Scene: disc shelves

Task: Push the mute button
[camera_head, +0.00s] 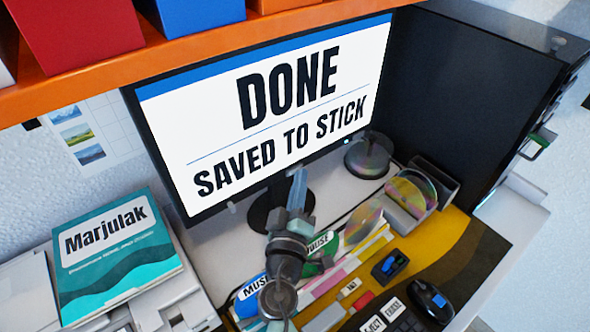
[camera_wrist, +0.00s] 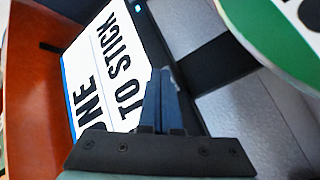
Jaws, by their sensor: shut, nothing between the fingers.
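I cannot make out a button labelled mute in either view. In the head view, labelled keys reading EJECT and ERASE (camera_head: 384,315) show at the bottom edge, partly cut off. My gripper (camera_head: 298,178) is shut and empty, pointing up in front of the monitor's lower edge. It also shows in the wrist view (camera_wrist: 165,82), with its fingers together. The monitor (camera_head: 270,110) reads "DONE SAVED TO STICK". My arm hides part of the desk behind it.
An orange shelf (camera_head: 110,70) with red and blue boxes hangs above. A Marjulak book (camera_head: 115,255) lies at left. Discs (camera_head: 411,190) stand in a holder at right, near a black mouse (camera_head: 431,300). A dark cabinet (camera_head: 470,90) stands behind. Labelled sleeves stand beside my arm.

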